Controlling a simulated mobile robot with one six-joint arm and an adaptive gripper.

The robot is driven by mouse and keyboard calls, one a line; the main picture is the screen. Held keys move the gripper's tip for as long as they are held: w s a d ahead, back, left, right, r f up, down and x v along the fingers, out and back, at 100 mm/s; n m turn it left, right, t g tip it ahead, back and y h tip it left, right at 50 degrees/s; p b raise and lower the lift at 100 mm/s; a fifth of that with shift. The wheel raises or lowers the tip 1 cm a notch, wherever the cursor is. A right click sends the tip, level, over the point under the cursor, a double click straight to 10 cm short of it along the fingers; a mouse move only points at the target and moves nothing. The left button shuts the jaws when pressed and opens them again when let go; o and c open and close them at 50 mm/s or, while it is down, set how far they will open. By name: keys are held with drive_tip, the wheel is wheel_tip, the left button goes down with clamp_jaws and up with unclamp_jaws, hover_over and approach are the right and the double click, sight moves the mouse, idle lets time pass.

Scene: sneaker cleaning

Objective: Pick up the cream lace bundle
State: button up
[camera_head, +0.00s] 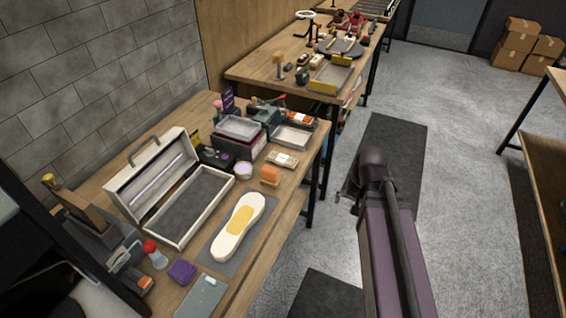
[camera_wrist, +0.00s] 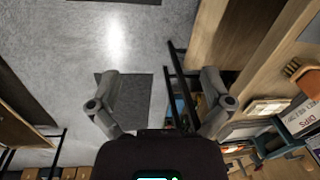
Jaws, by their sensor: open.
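What looks like the cream lace bundle (camera_head: 283,159) lies flat near the front edge of the near workbench, just behind an orange-topped brush (camera_head: 270,174). It is small, and its strands are hard to make out. A pale flat piece in the wrist view (camera_wrist: 268,107), near the bench edge, seems to be the same bundle. My gripper (camera_head: 348,196) is out over the aisle, right of the bench and apart from the bundle. In the wrist view my gripper (camera_wrist: 158,103) has its two fingers spread wide with nothing between them.
The near workbench holds an open white case (camera_head: 190,205), a cream shoe sole (camera_head: 238,228) on a grey mat, a clear tray (camera_head: 291,138) and a purple block (camera_head: 182,271). A second cluttered bench (camera_head: 255,72) stands behind.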

drive_tip(key=w+a+f+m+t+y+b, duration=0.2)
drive_tip(key=w+a+f+m+y+b, duration=0.1)
drive_tip(key=w+a+m+y+b, duration=0.5)
drive_tip(key=m+t+y+b, duration=0.2)
drive_tip(key=m+y+b, duration=0.1)
drive_tip(key=m, duration=0.9)
approach(285, 159)
drive_tip(key=shift+v, duration=1.55)
drive_tip(key=shift+s+f, duration=0.15)
drive_tip(key=shift+s, duration=0.05)
drive_tip(key=b+x, duration=0.3)
drive_tip(key=x, duration=0.4)
drive_tip(key=shift+w+a+f, duration=0.1)
drive_tip(key=shift+w+a, duration=0.1)
drive_tip(key=shift+a, duration=0.05)
drive_tip(key=shift+w+a+f+b, duration=0.1)
drive_tip(key=shift+w+a+b, duration=0.05)
drive_tip(key=shift+a+b, duration=0.25)
drive_tip(key=shift+a, duration=0.1)
